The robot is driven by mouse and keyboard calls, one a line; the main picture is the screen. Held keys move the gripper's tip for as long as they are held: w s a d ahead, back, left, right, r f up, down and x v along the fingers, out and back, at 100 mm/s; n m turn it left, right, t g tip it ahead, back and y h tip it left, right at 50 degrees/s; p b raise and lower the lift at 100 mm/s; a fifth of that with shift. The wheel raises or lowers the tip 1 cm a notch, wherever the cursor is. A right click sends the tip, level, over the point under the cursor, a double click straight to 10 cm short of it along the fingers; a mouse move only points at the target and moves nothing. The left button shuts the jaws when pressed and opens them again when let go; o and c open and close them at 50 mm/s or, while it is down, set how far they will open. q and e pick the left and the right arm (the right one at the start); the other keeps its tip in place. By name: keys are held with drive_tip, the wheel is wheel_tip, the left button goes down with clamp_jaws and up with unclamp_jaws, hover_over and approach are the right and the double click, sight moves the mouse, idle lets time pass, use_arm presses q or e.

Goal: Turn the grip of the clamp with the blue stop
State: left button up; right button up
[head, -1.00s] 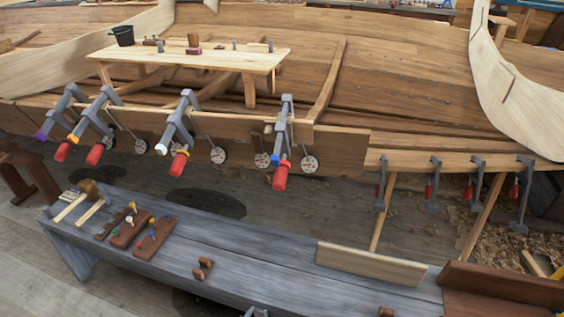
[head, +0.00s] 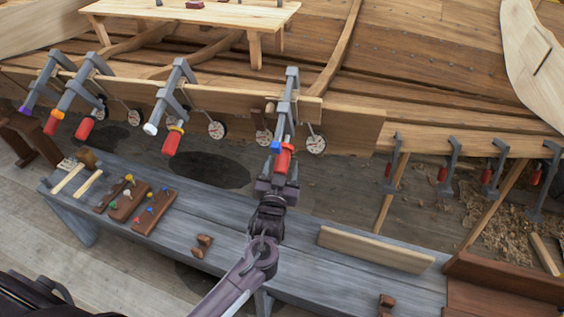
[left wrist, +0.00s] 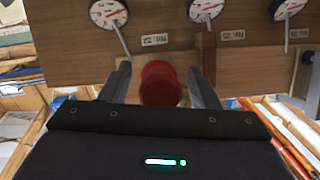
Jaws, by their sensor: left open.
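The clamp with the blue stop (head: 275,147) hangs on the plank edge of the hull, right of the other long clamps. Its red grip (head: 284,159) points down toward me. My left gripper (head: 278,181) is at the lower end of this grip, coming from below. In the left wrist view the red grip (left wrist: 160,84) stands between the two open fingers (left wrist: 160,78), with a gap showing on each side. How deep the grip reaches between the fingers is hard to tell. My right gripper is not in view.
Clamps with a white stop (head: 150,129), an orange stop and a purple stop (head: 25,110) hang to the left. Round dials (head: 316,144) sit close beside the blue-stop clamp. A grey bench (head: 330,213) with tools and a loose board (head: 375,249) runs below.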

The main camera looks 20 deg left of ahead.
use_arm(q)
drive_tip(key=shift+w+a, duration=0.1)
drive_tip(key=shift+w, duration=0.45)
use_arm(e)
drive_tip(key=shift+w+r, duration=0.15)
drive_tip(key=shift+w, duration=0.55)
use_arm(q)
drive_tip(key=shift+c, duration=0.3)
drive_tip(key=c, duration=0.9)
drive_tip(key=shift+c, duration=0.2)
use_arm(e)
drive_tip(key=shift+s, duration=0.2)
use_arm(q)
drive_tip(key=shift+h, duration=0.3)
drive_tip(key=shift+d+n+h, duration=0.2)
drive_tip(key=shift+n+h, duration=1.1)
drive_tip(key=shift+n, duration=0.5)
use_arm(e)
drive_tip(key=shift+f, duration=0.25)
